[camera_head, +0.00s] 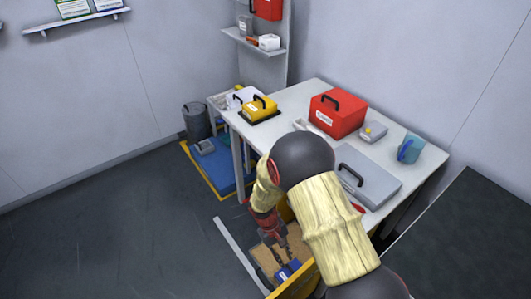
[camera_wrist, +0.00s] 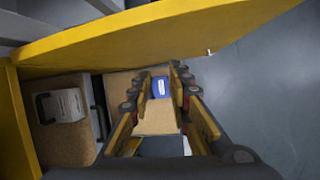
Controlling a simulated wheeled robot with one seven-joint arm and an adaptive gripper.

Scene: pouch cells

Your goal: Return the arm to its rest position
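My gripper (camera_head: 282,257) points down over an open yellow-edged drawer or box (camera_head: 294,283) in front of the table. In the wrist view, my gripper (camera_wrist: 161,82) has its two fingers apart, with a gap between them. A small blue item with a white label (camera_wrist: 160,87) shows in that gap, on or above the tan bottom (camera_wrist: 157,121). The blue item (camera_head: 287,270) is just below the fingertips in the head view. I see no finger touching it, but its exact depth is unclear. My arm is stretched down and hides part of the drawer and the table's front.
The table (camera_head: 292,96) holds a red case (camera_head: 338,116), a grey case (camera_head: 367,178), a yellow case (camera_head: 259,107) and a blue-teal container (camera_head: 410,149). The yellow wall (camera_wrist: 140,38) is close to the gripper. The dark floor (camera_head: 120,225) at left is clear.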

